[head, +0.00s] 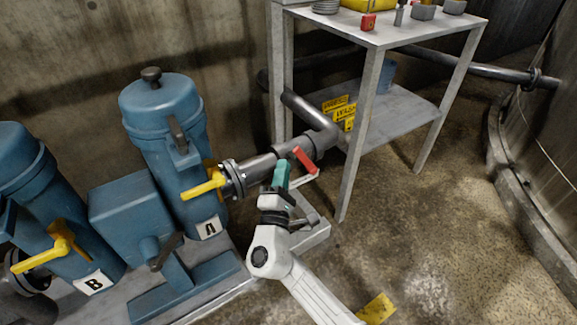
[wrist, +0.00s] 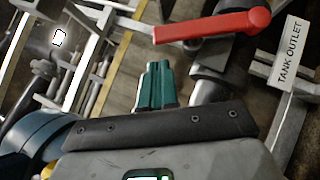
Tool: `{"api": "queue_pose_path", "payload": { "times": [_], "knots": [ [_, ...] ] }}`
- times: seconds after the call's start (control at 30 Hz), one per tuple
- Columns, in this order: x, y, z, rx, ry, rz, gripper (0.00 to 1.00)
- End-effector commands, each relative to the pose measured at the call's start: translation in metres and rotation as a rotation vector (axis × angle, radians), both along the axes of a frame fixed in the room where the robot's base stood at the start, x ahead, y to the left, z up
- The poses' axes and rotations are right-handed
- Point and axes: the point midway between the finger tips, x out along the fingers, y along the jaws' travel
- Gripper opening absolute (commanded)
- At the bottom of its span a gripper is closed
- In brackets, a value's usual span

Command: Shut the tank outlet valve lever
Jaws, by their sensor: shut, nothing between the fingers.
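The tank outlet valve lever is a red handle (head: 304,159) on the grey pipe, just right of my gripper in the head view. In the wrist view the red lever (wrist: 212,26) lies nearly crosswise above the fingers, its rounded end to the right. A white label reading TANK OUTLET (wrist: 288,54) is right of it. My gripper (head: 283,164) has teal fingers that are shut together and empty. In the wrist view the fingertips (wrist: 157,66) point toward the lever's left part, with a small gap in the picture. I cannot tell the exact depth between them.
Blue strainer A (head: 160,125) and blue strainer B (head: 35,190), with yellow levers, stand at the left. A grey metal table (head: 400,35) with items on top stands behind the pipe. The floor (head: 430,235) at the right is mostly clear.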

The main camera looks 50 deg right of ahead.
Motion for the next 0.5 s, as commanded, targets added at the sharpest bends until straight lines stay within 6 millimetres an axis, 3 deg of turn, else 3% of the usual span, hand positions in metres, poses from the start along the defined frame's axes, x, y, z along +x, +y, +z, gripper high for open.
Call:
{"api": "queue_pose_path", "payload": {
  "times": [0.2,0.5],
  "knots": [
    [-0.004,-0.015,0.010,-0.001,-0.001,-0.001,0.00],
    [-0.005,-0.017,0.011,-0.001,0.000,0.001,0.00]
  ]
}}
